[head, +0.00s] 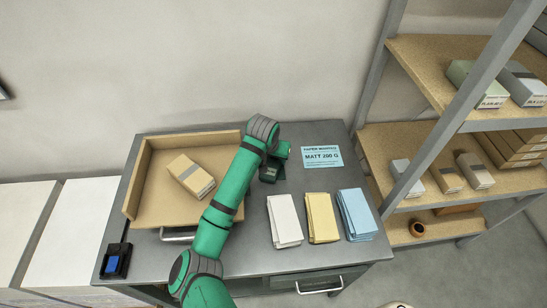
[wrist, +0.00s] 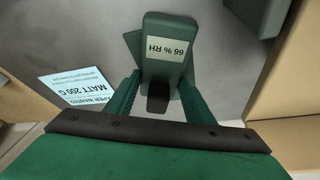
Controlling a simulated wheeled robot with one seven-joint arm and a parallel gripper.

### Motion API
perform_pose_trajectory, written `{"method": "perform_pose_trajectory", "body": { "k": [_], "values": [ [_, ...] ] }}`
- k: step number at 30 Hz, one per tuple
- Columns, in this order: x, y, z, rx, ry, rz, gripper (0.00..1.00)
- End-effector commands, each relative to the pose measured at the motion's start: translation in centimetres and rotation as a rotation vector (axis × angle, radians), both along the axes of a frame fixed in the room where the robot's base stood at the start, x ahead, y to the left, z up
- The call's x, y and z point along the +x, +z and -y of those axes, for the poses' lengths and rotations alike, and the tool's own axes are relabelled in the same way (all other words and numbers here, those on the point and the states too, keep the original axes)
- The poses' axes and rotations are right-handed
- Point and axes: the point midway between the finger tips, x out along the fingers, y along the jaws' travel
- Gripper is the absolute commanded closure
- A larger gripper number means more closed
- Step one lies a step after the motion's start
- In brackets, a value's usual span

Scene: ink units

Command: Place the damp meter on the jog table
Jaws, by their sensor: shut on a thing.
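The damp meter (wrist: 165,45) is a dark green, box-like device with a pale label reading 66 % RH, upside down in the wrist view. My gripper (wrist: 160,88) is shut on it, one green finger on each side. In the head view the meter (head: 271,172) shows dark beside my gripper (head: 281,152), at the grey tabletop right of the jog table. I cannot tell whether it touches the tabletop. The jog table (head: 150,205) appears to be the tan tray with raised back and left walls. A banded paper stack (head: 191,176) lies on it; my arm covers its right side.
White (head: 284,220), yellow (head: 322,217) and blue (head: 356,213) paper stacks stand along the right of the grey table (head: 255,262). A blue sign (head: 322,157) lies behind them. A black-and-blue pad (head: 115,261) is at front left. A loaded shelf rack (head: 420,150) stands right.

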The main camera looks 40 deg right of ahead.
Motion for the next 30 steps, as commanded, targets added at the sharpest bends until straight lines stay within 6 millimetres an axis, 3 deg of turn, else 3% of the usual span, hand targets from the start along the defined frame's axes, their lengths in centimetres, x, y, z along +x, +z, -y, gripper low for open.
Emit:
{"method": "perform_pose_trajectory", "body": {
  "k": [1, 2, 4, 17, 30],
  "values": [
    [0.0, -0.2, 0.0, -0.001, 0.0, -0.001, 0.8],
    [0.0, -0.2, 0.0, 0.0, 0.0, -0.001, 0.5],
    [0.0, -0.2, 0.0, -0.001, 0.0, -0.001, 0.33],
    [-0.1, 0.6, -0.1, 0.0, 0.0, 0.0, 0.33],
    [-1.9, 8.1, -2.6, -0.001, -0.002, 0.002, 0.33]
  ]
}}
